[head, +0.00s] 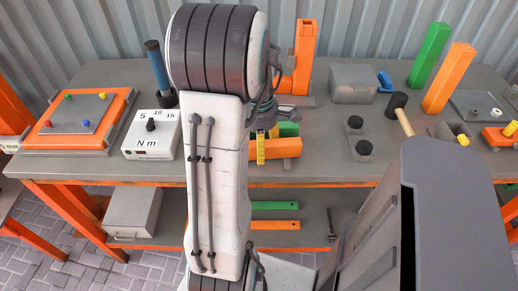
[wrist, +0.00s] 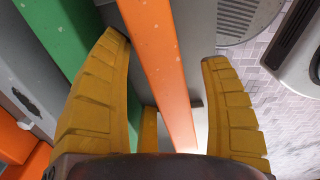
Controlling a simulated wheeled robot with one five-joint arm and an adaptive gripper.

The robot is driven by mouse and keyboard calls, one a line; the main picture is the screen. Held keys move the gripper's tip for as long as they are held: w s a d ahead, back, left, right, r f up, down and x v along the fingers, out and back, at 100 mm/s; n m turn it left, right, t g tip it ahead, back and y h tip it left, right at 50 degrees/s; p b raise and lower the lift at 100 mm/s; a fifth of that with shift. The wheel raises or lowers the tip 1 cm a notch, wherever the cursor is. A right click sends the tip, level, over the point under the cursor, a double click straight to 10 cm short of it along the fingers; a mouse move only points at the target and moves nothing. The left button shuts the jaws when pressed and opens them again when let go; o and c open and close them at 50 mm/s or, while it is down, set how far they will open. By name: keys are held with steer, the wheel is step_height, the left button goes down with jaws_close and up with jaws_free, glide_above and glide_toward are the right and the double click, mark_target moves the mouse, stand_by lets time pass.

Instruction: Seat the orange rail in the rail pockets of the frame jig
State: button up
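An orange rail (head: 284,148) lies at the front edge of the bench top in the head view, partly hidden behind my arm. A green rail (head: 290,129) lies behind it. My gripper (head: 264,148) is over the orange rail, its yellow fingers pointing down. In the wrist view the orange rail (wrist: 160,60) runs between the two spread fingers of my gripper (wrist: 165,52), with a clear gap on the right finger's side. The green rail (wrist: 62,35) shows beyond the left finger.
An orange upright stand (head: 305,45) is behind the gripper. A torque box (head: 150,140) and an orange-rimmed board (head: 128,105) are at left. A grey box (head: 353,84), mallet (head: 398,103) and green and orange posts (head: 448,78) are at right. Flat bars (head: 275,225) lie on the lower shelf.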

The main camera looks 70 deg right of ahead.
steer(key=c, duration=1.3)
